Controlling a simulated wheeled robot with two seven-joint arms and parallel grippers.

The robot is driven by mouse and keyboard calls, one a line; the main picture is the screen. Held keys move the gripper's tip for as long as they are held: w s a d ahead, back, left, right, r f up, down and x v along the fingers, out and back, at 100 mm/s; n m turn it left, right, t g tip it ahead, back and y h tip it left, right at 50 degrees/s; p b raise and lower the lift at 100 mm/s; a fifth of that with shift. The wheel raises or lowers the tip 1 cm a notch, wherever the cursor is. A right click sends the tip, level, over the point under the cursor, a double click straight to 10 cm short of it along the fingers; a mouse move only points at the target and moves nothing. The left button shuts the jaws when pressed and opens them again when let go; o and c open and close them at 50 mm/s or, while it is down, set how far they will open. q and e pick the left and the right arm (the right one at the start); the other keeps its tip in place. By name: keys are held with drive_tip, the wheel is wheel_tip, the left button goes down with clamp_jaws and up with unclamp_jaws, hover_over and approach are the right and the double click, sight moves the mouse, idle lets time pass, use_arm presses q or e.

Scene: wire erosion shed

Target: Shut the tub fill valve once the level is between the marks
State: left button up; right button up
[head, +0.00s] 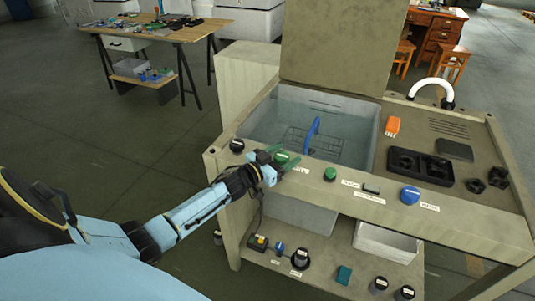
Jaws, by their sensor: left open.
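The tub (355,118) is a pale grey open basin set into the beige machine bench. A wire basket with a blue handle (312,135) is inside it. A dark line shows high on its back wall; I cannot make out the water level or the marks. A green handle (287,158) sits on the front rail beside a label that seems to read FILL, and looks like the fill valve. My left gripper (275,165) is open at this handle, its fingers partly covering it. I cannot tell whether they touch. My right gripper is out of view.
The front rail also carries a black knob (237,145), a green button (330,174), a small switch (372,188) and a blue knob (410,195). A raised lid (340,45) stands behind the tub. A black tray (420,167) lies on the right deck. Below is a shelf with small parts.

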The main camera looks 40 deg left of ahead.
use_arm(q)
drive_tip(key=p+v, duration=0.1)
drive_tip(key=v, duration=1.1)
drive_tip(key=shift+s, duration=0.25)
drive_tip(key=shift+a, duration=0.1)
drive_tip(key=s+d+g+y, duration=0.2)
drive_tip(key=s+d+g, duration=0.55)
drive_tip(key=s, duration=0.45)
drive_tip(key=s+d+g+y, duration=0.2)
drive_tip(key=s+d+g, duration=0.5)
drive_tip(key=s, duration=0.4)
wheel_tip(320, 180, down, 27)
drive_tip(key=s, duration=0.3)
drive_tip(key=s+a+f+g, duration=0.2)
drive_tip(key=s+f, duration=1.2)
drive_tip(key=s, duration=0.1)
drive_tip(key=shift+s+f+b, duration=0.25)
drive_tip(key=shift+b, duration=0.05)
